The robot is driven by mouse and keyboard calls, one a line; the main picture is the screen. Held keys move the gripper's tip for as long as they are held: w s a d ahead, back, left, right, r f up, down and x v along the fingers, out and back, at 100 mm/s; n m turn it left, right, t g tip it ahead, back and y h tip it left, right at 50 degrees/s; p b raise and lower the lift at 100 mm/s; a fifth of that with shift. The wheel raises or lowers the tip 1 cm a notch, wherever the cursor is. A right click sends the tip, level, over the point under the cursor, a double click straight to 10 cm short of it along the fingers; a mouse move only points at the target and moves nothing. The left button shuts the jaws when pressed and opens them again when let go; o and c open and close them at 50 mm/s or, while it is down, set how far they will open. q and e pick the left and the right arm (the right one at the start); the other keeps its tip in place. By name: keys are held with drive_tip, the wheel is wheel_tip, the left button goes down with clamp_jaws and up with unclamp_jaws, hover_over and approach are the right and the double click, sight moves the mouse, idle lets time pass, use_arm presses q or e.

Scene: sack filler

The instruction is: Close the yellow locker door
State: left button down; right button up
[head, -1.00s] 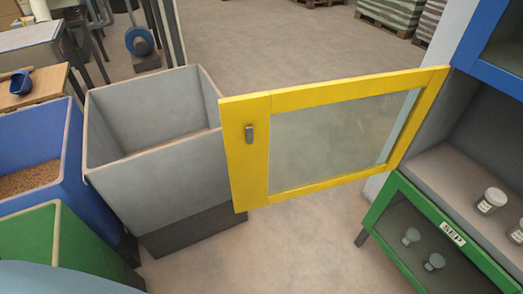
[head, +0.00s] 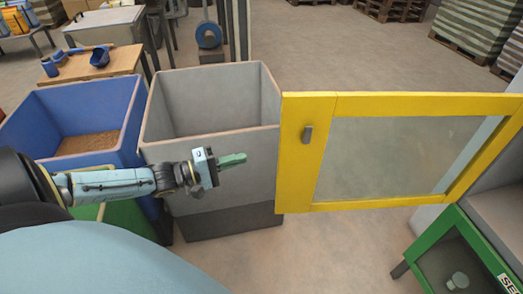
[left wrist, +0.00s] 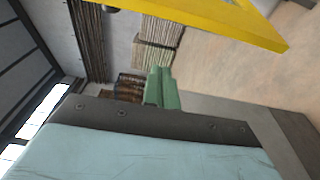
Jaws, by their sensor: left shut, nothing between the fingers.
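The yellow locker door (head: 296,150) has a clear panel and a small grey handle (head: 307,134) near its left edge. It stands wide open, swung out to the left of the locker at the right edge of the head view. Part of the yellow door (left wrist: 220,22) also shows at the top of the left wrist view. My left gripper (head: 240,159) is shut and empty, with green fingers, left of the door's free edge and apart from it. Its fingers show in the left wrist view (left wrist: 160,88). My right gripper is not in view.
A grey bin (head: 215,146) stands left of the door, behind my left gripper. A blue bin (head: 120,105) with grain is further left. A green-framed compartment (head: 432,228) lies below the yellow door. Open floor lies behind the door.

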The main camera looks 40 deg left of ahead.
use_arm(q)
drive_tip(key=b+x, duration=0.1)
drive_tip(key=x, duration=0.9)
drive_tip(key=shift+s+d+r+p, duration=0.1)
drive_tip(key=shift+s+d+p, duration=0.1)
drive_tip(key=shift+s+d, duration=0.5)
drive_tip(key=shift+s+d+p, duration=0.15)
drive_tip(key=shift+s+d, duration=0.4)
drive_tip(key=shift+s, duration=0.4)
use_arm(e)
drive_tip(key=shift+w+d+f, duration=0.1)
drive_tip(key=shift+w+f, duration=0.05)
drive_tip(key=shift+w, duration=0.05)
